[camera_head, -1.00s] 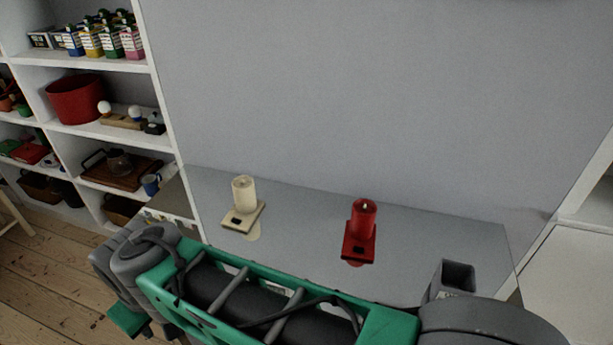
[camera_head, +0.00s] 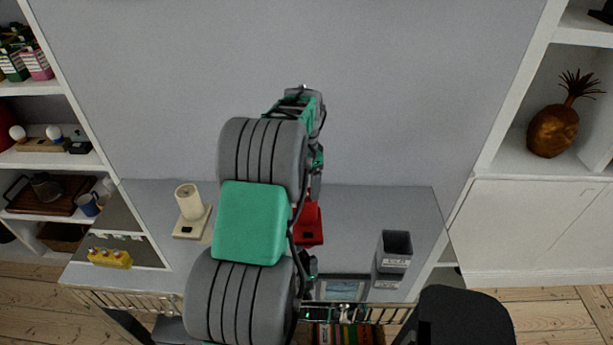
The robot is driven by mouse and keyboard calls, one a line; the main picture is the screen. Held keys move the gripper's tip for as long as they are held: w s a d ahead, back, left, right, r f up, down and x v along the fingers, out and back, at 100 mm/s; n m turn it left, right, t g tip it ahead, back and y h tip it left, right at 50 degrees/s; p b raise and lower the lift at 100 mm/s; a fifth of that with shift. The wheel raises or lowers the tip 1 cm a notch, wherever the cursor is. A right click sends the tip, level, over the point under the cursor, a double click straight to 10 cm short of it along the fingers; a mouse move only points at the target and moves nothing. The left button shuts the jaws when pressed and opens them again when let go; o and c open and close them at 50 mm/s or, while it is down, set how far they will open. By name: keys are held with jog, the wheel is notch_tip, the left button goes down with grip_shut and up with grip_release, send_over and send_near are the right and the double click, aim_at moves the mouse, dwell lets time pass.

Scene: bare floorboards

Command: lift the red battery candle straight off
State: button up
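The red battery candle stands on a red square base (camera_head: 312,232) on the grey tabletop (camera_head: 355,215), right of the arm. My arm hides most of the candle; only the red base and a little red above it show. My gripper (camera_head: 315,188) hangs down at the end of the raised arm, over or in front of the candle. Its fingertips are too small and covered to tell whether they are open, or whether they touch the candle.
A cream candle (camera_head: 188,204) on a pale base (camera_head: 192,224) stands left of my arm. A dark grey bin (camera_head: 394,252) stands to the right. A metal rail (camera_head: 130,299) runs along the front. Shelves flank both sides, and a grey wall stands behind.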

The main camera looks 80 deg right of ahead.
aim_at(306, 195)
notch_tip(306, 195, down, 8)
jog(key=b, duration=0.5)
jog(key=shift+s, duration=0.1)
jog(key=shift+r, duration=0.1)
jog(key=c, duration=1.6)
jog(key=shift+r+p, duration=2.45)
jog(key=shift+r, duration=1.35)
jog(key=shift+c, duration=0.2)
